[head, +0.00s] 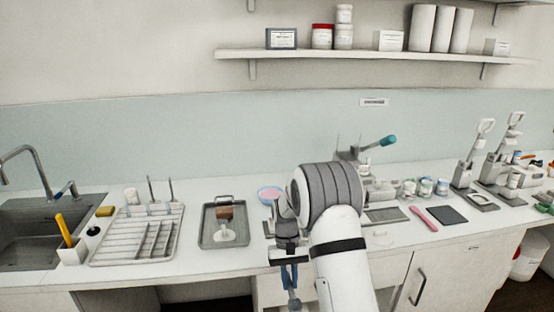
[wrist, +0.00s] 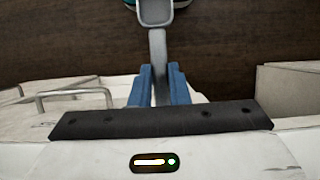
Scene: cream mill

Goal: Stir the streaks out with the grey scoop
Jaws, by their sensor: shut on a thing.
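My gripper (head: 290,275) is in front of the counter's front edge, pointing down. In the wrist view its blue fingers (wrist: 160,88) are shut on the handle of the grey scoop (wrist: 156,12). The scoop extends beyond the fingertips, over the dark floor, clear of the counter. Its lower part also shows in the head view (head: 294,301). A bowl with pink contents (head: 269,194) stands on the counter behind my arm, partly hidden by it. Streaks in it are too small to tell.
A metal tray (head: 205,238) holding a brown-and-white tool lies left of the bowl. Further left are a drying rack (head: 100,258) and a sink (head: 30,235). Small jars (head: 425,187), a pink tool (head: 424,219) and lever devices (head: 465,172) stand right.

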